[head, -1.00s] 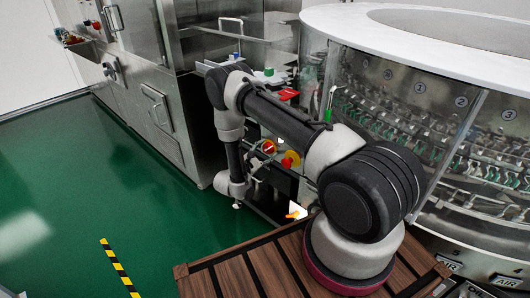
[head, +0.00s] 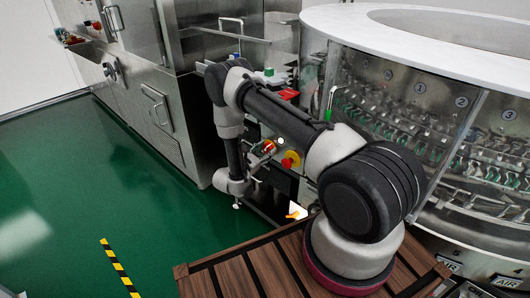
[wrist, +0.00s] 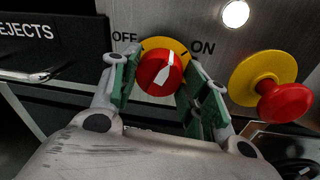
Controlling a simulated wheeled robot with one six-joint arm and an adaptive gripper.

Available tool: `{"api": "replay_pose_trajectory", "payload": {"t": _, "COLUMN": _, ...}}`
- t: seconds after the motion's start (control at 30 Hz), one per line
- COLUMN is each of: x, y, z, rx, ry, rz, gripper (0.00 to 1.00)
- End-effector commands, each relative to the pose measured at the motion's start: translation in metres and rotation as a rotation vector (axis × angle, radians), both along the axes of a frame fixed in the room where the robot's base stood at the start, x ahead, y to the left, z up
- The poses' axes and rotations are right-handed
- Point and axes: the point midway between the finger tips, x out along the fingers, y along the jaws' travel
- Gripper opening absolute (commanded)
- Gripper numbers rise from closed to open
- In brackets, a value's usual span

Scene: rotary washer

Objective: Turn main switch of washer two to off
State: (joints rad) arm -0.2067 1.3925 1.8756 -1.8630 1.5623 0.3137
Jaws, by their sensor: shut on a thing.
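The main switch is a red rotary knob (wrist: 150,78) with a white pointer on a yellow plate (wrist: 153,43), in the middle of the wrist view. OFF is printed to its left and ON to its right. The pointer's narrow end points up and slightly right, between the two words. My gripper (wrist: 159,84) has its green-padded fingers on the left and right sides of the knob, shut on it. In the head view my gripper (head: 258,154) is at the panel and partly covers the red knob (head: 270,146). The washer's number is not readable on this panel.
A red push button (wrist: 286,102) on a yellow base is right of the switch. A lit white lamp (wrist: 235,14) is above it. The panel left of the switch reads REJECTS. The round glass-fronted washer (head: 400,90) stands right; green floor (head: 100,190) is clear at left.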

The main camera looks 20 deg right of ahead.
Motion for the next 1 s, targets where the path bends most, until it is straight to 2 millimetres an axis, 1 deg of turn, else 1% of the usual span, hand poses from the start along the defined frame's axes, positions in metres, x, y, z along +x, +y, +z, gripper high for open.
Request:
{"api": "replay_pose_trajectory", "payload": {"t": 0.7, "x": 0.0017, "y": 0.0008, "z": 0.0013, "rx": -0.257, "ry": 0.630, "rz": -0.001, "gripper": 0.22}}
{"api": "replay_pose_trajectory", "payload": {"t": 1.0, "x": 0.0029, "y": 0.0015, "z": 0.0010, "rx": -0.356, "ry": 0.870, "rz": 0.000, "gripper": 0.22}}
